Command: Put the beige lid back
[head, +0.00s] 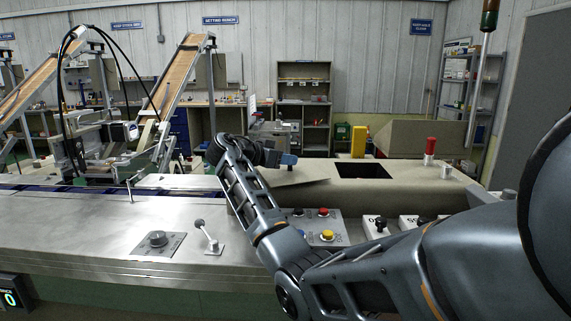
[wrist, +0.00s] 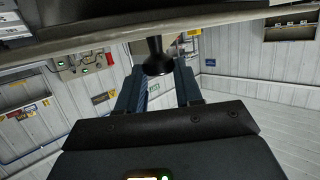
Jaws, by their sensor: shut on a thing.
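The beige lid (head: 302,176) is a thin flat plate, seen nearly edge-on left of a dark rectangular opening (head: 362,171) in the beige machine top. My gripper (head: 289,160) is over the lid. In the wrist view my gripper (wrist: 157,88) is shut on a black knob (wrist: 157,58), one finger on each side. The knob stands on a beige plate edge (wrist: 130,35), which looks like the lid. The opening shows uncovered in the head view. Whether the lid touches the machine top I cannot tell.
A yellow block (head: 358,142) stands behind the opening, and a red-capped post (head: 430,151) to its right. A beige sloped hood (head: 405,137) is behind. A button panel (head: 318,229) and a lever (head: 207,236) are on the metal front.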

